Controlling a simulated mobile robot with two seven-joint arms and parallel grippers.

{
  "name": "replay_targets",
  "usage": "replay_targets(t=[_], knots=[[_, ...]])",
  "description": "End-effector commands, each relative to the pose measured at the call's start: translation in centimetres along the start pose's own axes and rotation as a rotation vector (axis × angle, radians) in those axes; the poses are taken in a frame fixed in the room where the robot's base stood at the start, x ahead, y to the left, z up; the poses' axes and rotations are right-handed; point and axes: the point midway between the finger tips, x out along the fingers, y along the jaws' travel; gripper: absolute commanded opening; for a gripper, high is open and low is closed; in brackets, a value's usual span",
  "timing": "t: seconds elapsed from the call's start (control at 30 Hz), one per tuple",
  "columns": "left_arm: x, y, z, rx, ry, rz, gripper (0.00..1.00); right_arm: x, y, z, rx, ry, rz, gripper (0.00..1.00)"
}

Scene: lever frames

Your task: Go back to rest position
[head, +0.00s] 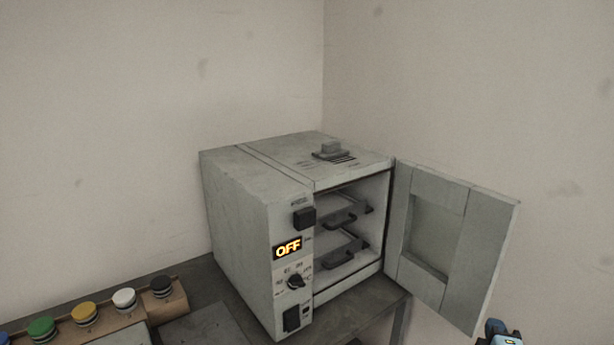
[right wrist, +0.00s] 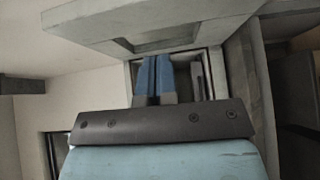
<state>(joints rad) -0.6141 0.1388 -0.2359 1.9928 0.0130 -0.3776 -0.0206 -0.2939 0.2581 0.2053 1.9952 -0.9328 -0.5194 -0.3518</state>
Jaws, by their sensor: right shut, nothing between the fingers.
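My right gripper (head: 498,332) shows only in part at the bottom right edge of the head view, just below the open oven door (head: 490,240). In the right wrist view its two blue fingers (right wrist: 155,76) are together, shut with nothing between them. They point toward a pale box-like shape that I take to be the oven. My left gripper is in neither view.
A grey oven (head: 250,210) stands in the corner on a dark table (head: 210,328). Its display (head: 288,248) reads OFF. Its door is swung open to the right, showing shelves with dark handles. A rack of coloured-cap jars (head: 124,299) is at lower left.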

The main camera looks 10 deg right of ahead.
Motion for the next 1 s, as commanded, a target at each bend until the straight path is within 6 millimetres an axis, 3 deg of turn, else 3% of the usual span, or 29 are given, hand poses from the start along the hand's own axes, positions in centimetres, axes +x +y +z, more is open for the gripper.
replay_targets(t=[0.17, 0.27, 0.4, 0.5, 0.6, 0.73, 1.0], knots=[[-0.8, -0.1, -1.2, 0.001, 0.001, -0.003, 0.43, -4.2, -4.6, -4.0, 0.207, 0.108, -0.180, 0.00], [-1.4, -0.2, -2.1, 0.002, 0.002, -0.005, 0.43, -9.2, -8.4, -7.7, 0.420, 0.183, -0.364, 0.00], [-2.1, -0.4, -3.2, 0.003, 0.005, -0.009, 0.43, -17.5, -12.5, -12.6, 0.732, 0.237, -0.635, 0.00], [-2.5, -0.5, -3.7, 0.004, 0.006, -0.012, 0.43, -22.9, -14.1, -15.2, 0.922, 0.237, -0.800, 0.00], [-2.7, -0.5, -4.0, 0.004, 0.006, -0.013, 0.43, -26.9, -14.9, -17.1, 1.065, 0.220, -0.922, 0.00], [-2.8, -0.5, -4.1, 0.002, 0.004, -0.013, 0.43, -29.8, -15.2, -18.3, 1.167, 0.201, -1.007, 0.00], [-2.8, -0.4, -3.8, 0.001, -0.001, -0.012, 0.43, -30.4, -15.4, -18.6, 1.191, 0.196, -1.026, 0.00]])
